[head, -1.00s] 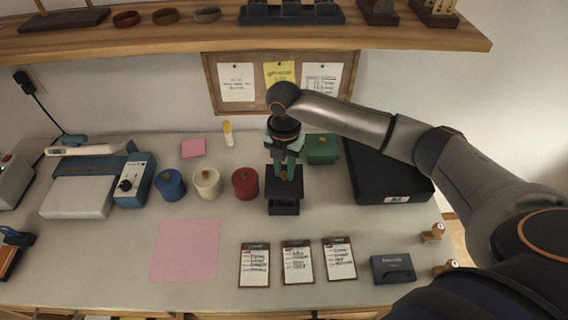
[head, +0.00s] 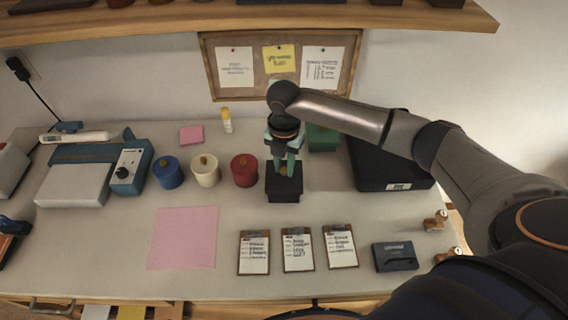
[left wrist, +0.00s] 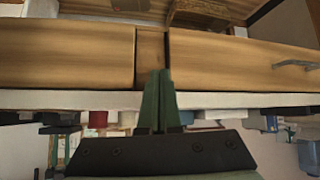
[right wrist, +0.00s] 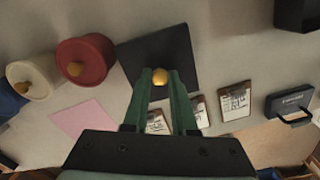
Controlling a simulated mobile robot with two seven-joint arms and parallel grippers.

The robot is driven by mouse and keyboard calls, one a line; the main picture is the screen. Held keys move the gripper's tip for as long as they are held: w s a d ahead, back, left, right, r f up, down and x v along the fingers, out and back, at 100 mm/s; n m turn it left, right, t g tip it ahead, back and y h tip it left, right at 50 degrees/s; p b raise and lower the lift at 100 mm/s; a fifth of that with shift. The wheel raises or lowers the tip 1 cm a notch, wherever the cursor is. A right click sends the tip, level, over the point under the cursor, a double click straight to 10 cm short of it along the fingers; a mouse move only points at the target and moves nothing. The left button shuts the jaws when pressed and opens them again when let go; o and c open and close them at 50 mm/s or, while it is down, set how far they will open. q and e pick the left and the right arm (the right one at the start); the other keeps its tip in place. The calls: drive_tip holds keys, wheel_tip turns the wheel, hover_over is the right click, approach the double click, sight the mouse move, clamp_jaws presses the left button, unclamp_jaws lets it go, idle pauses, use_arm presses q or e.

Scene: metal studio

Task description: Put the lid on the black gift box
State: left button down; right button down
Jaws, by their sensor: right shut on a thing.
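The black gift box (head: 284,198) stands on the counter. Its black square lid (head: 274,181) is right over it and level, its edges lined up with the box. I see no clear gap, but cannot tell whether the lid is fully seated. My right gripper (head: 285,168) points down and is shut on the lid's gold knob. In the right wrist view the gold knob (right wrist: 161,76) sits between the fingertips, and the lid (right wrist: 180,55) hides the box. My left gripper (left wrist: 158,72) is shut and empty in front of the counter drawers, outside the head view.
Red (head: 244,171), cream (head: 205,172) and blue (head: 168,174) round boxes stand to the left. A green box (head: 323,138) is behind my right gripper, and a large black case (head: 385,165) is right. Clipboards (head: 298,250) lie in front. A pink sheet (head: 183,238) lies front left.

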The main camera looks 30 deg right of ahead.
drive_tip(key=shift+p, duration=0.3)
drive_tip(key=shift+p, duration=0.65)
idle(0.7)
drive_tip(key=shift+f+b, duration=0.5)
drive_tip(key=shift+f, duration=0.65)
idle(1.0)
drive_tip(key=c, duration=0.6)
unclamp_jaws()
drive_tip(key=shift+c, duration=0.2)
wheel_tip(320, 180, up, 13)
drive_tip(key=shift+f, duration=0.2)
idle(0.3)
